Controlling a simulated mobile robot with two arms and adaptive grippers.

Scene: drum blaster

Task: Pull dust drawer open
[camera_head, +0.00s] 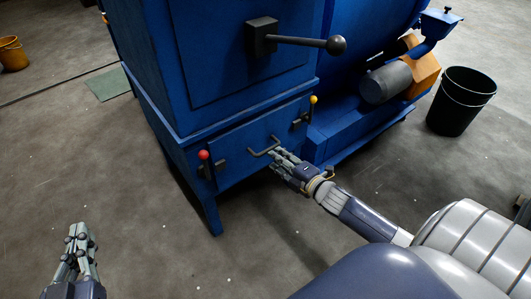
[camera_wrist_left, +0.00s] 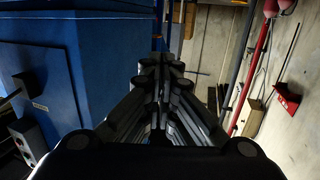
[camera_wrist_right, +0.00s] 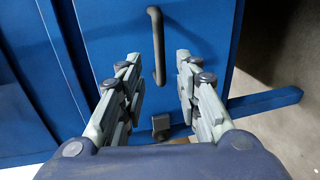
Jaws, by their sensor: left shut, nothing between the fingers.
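The blue dust drawer front (camera_head: 236,152) is low on the blue cabinet and looks flush with it. Its dark bar handle (camera_head: 264,147) also shows in the right wrist view (camera_wrist_right: 157,45). A red-knobbed latch (camera_head: 204,157) is at the drawer's left and a yellow-knobbed latch (camera_head: 313,101) at its right. My right gripper (camera_head: 279,158) is at the handle; in the right wrist view its fingers (camera_wrist_right: 157,72) are apart on either side of the handle's line, with no clear grip. My left gripper (camera_head: 80,236) is shut and empty, away from the cabinet.
A long dark lever with a ball end (camera_head: 335,44) sticks out above the drawer. A motor (camera_head: 386,82) and a black bin (camera_head: 461,101) stand to the right. A yellow bucket (camera_head: 12,53) is far left. The floor in front of the drawer is clear.

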